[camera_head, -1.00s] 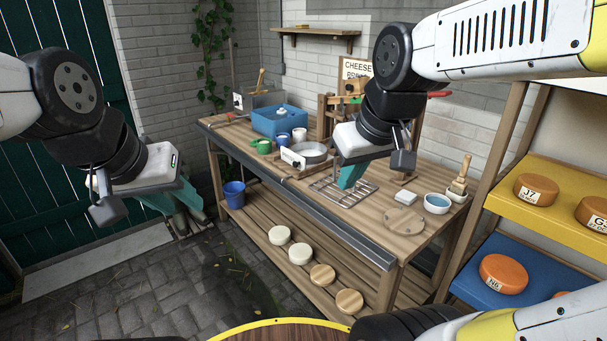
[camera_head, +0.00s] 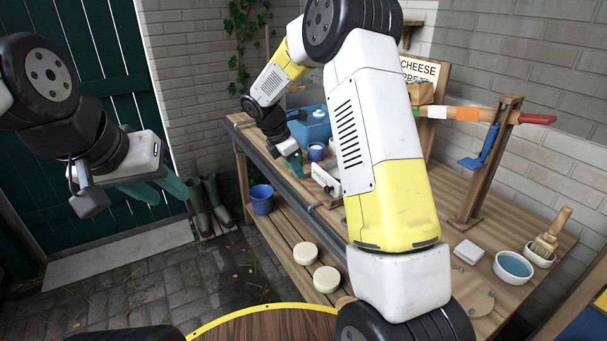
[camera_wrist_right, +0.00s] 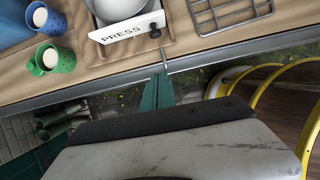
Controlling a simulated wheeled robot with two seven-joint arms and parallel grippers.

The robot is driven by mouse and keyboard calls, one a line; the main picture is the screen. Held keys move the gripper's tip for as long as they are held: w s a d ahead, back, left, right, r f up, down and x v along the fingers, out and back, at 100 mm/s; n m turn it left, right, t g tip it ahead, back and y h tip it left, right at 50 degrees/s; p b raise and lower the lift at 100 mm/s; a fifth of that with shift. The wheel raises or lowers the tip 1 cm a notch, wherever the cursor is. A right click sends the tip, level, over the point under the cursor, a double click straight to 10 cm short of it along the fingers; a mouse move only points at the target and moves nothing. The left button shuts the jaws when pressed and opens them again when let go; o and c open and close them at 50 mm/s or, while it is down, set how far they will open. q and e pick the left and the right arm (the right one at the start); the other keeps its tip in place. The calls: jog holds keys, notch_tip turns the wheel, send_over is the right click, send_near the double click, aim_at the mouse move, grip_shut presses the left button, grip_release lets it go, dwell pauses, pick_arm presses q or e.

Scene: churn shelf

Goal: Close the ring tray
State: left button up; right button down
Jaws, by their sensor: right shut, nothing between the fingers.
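The ring tray shows in the right wrist view, with a white front plate marked PRESS (camera_wrist_right: 128,29), a dark knob (camera_wrist_right: 155,33) and a grey metal ring (camera_wrist_right: 116,8) behind it. In the head view the white front plate (camera_head: 325,180) shows near the bench's front edge; my right forearm hides the ring. My right gripper (camera_wrist_right: 159,84) is shut and empty, its green tips in front of the bench edge, below and apart from the knob. It also shows in the head view (camera_head: 296,168). My left gripper (camera_head: 160,190) hangs open, away from the bench at left.
Green (camera_wrist_right: 47,58) and blue (camera_wrist_right: 46,17) cups stand left of the tray, a wire rack (camera_wrist_right: 228,12) right of it. The blue tub (camera_head: 311,128) is behind. A wooden post with a striped lever (camera_head: 466,114) stands at right. Floor left of the bench is mostly clear.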

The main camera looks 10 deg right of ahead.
jog(key=x, duration=0.3)
jog(key=d+x, duration=0.1)
jog(key=x, duration=0.3)
jog(key=d+r+x, duration=0.1)
jog(key=x, duration=0.2)
jog(key=shift+w+d+f, duration=0.2)
jog(key=shift+w+f, duration=0.1)
jog(key=shift+w+d, duration=0.25)
jog(key=shift+d, duration=0.45)
jog(key=shift+r, duration=0.1)
jog(key=w+d, duration=0.2)
jog(key=d, duration=0.4)
jog(key=w+d, duration=0.2)
jog(key=d, duration=0.5)
jog(key=w+d, duration=0.3)
jog(key=d, duration=0.3)
jog(key=shift+d, duration=0.3)
jog(key=shift+w+d, duration=0.1)
jog(key=shift+d, duration=0.2)
